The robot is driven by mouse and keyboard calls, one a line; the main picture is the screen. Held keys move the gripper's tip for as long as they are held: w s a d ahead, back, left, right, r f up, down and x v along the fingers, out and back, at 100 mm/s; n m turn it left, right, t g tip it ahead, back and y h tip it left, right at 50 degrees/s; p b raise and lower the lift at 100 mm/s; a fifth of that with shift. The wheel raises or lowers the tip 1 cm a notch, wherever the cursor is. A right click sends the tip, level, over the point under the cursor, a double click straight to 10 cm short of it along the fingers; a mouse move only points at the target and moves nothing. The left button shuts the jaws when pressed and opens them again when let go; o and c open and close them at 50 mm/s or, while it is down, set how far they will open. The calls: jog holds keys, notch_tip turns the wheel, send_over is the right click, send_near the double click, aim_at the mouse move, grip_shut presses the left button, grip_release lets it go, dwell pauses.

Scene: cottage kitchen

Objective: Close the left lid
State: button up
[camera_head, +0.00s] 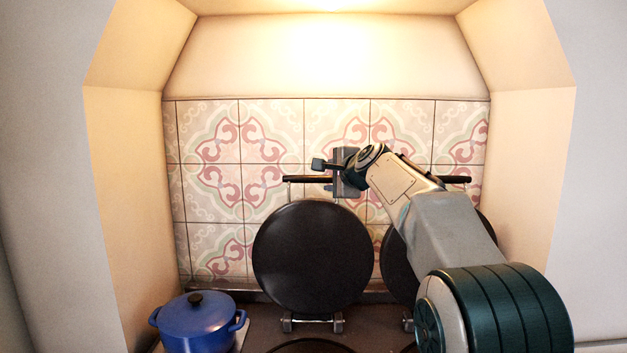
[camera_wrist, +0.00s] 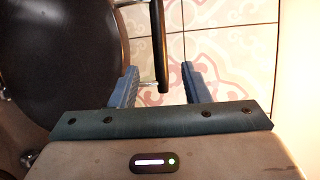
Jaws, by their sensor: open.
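The left lid (camera_head: 312,255) is a round black disc standing upright, raised on its hinge at the back of the stove. Its black bar handle (camera_head: 296,179) runs across above its top edge. In the wrist view the lid (camera_wrist: 70,50) fills the left, and the handle (camera_wrist: 160,45) reaches down between my two blue fingers. My gripper (camera_head: 323,176) is open at the handle's right part, one finger on each side of it in the picture. Both fingers (camera_wrist: 160,82) look clear of the bar; contact is not visible.
A second raised black lid (camera_head: 395,265) stands to the right, partly hidden by my arm. A blue lidded pot (camera_head: 198,322) sits at the front left. The tiled wall (camera_head: 210,150) is close behind the lids, with alcove walls on both sides.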

aim_at(315, 178)
jog(key=p+x, duration=0.4)
jog(key=x, duration=0.7)
jog(key=shift+w+a+f+p, duration=0.25)
jog(key=shift+w+p, duration=0.15)
jog(key=shift+w, duration=0.1)
grip_shut()
